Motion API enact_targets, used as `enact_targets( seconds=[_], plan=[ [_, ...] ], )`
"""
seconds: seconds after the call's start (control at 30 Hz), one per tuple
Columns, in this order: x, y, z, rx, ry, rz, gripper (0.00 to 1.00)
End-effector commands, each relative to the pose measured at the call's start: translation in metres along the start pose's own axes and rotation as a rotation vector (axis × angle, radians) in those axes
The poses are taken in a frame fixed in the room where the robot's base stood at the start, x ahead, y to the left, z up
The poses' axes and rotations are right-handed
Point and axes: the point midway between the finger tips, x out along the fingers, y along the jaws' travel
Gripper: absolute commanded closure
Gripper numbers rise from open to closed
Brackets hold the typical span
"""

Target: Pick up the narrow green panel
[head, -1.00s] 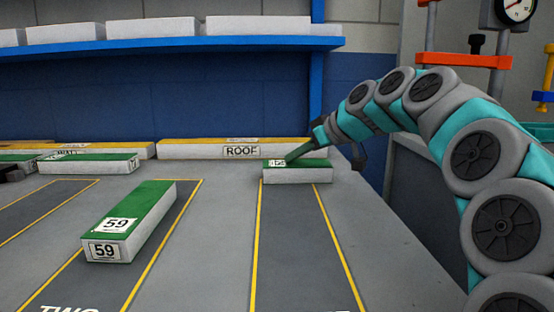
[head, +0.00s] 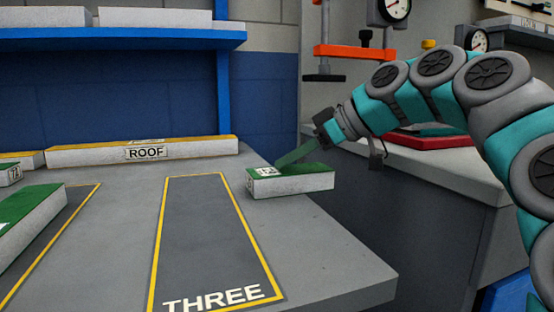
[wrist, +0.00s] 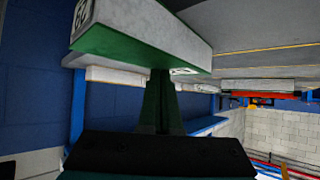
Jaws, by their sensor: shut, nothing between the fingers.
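A short white block-like panel with a green top (head: 312,172) is at the right of the lane marked THREE, near the table's right edge. In the wrist view its green face (wrist: 120,50) and pale side fill the upper middle, with a number label at one end. My gripper (head: 280,163) is shut, its green tapered fingers together with their tips at the panel's green face. The fingers (wrist: 158,78) do not straddle the panel. Another green-topped panel (head: 38,215) lies at the left.
A long yellow-topped ROOF panel (head: 100,155) lies along the table's back. Lane THREE (head: 205,240) is bare. A blue shelf (head: 120,40) hangs above. Another bench with a red tray (head: 440,140) stands beyond the right edge.

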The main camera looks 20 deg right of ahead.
Motion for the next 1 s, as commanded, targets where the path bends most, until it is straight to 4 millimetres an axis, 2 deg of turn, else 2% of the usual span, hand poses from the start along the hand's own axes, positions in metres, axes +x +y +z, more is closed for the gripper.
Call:
enact_targets(
  seconds=[0.03, 0.2, 0.43, 0.57, 0.67, 1.0],
  plan=[
    [0.005, 0.001, 0.009, 0.005, -0.022, -0.006, 1.0],
    [0.005, 0.001, 0.009, 0.005, -0.022, -0.006, 1.0],
    [-0.003, 0.001, -0.005, 0.004, -0.02, -0.005, 1.0],
    [-0.008, 0.001, -0.006, 0.004, -0.016, -0.003, 1.0],
    [-0.017, 0.002, -0.007, 0.003, -0.012, 0.0, 1.0],
    [-0.069, 0.001, -0.004, 0.004, -0.015, -0.003, 0.99]
  ],
)
